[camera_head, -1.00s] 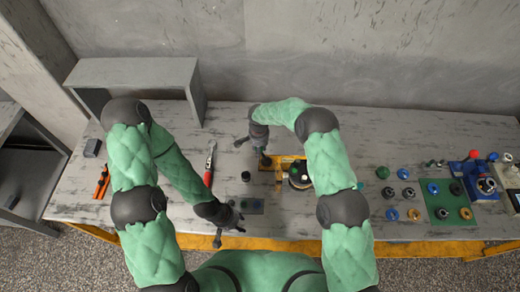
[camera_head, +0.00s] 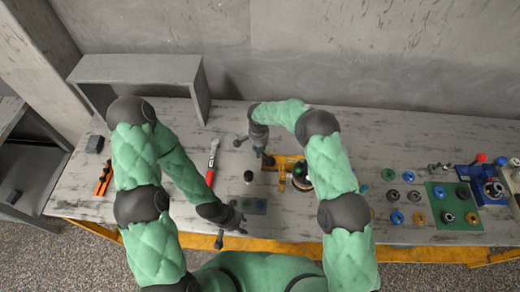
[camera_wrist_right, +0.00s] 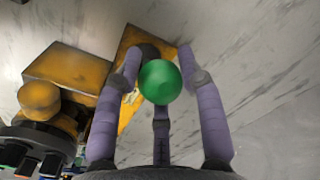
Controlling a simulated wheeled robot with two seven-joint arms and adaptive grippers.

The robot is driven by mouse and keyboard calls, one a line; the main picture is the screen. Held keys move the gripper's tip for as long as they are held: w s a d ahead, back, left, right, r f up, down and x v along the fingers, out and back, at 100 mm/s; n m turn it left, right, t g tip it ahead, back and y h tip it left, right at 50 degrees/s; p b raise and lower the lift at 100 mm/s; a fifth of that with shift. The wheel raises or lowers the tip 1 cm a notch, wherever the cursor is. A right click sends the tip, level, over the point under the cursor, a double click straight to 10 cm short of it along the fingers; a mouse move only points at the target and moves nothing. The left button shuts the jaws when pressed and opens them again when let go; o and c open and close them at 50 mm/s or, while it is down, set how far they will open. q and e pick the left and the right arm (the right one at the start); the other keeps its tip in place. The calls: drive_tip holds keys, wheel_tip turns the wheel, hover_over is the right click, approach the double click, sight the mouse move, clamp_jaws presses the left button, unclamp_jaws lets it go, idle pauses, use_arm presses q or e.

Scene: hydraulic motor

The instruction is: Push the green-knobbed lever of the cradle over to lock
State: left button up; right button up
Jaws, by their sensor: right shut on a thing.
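The yellow cradle (camera_head: 284,162) stands on the table in the middle of the head view, partly under my right forearm. In the right wrist view, its yellow body (camera_wrist_right: 68,68) is at the left, with a dark round part beside it. The green knob (camera_wrist_right: 160,82) sits between the fingers of my right gripper (camera_wrist_right: 158,72), which is shut on it. In the head view, my right gripper (camera_head: 254,150) is at the cradle's left end, and the knob is hidden there. My left gripper (camera_head: 232,222) is open and empty near the table's front edge.
A red-handled tool (camera_head: 212,163) lies left of the cradle, near a small dark-and-white cylinder (camera_head: 248,177). Several rings and a green mat (camera_head: 438,218) lie right of my right arm. A grey shelf (camera_head: 140,68) stands at the back left.

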use_arm(q)
drive_tip(key=shift+f+b, duration=0.4)
drive_tip(key=shift+f, duration=0.1)
use_arm(e)
drive_tip(key=shift+a+f, duration=0.2)
drive_tip(key=shift+a, duration=0.2)
drive_tip(key=o, duration=0.7)
drive_tip(key=shift+o, duration=0.2)
use_arm(q)
drive_tip(key=shift+r+p, duration=0.65)
use_arm(e)
drive_tip(key=shift+r, duration=2.95)
use_arm(q)
drive_tip(key=shift+s, duration=0.1)
use_arm(e)
drive_tip(key=shift+s, duration=0.1)
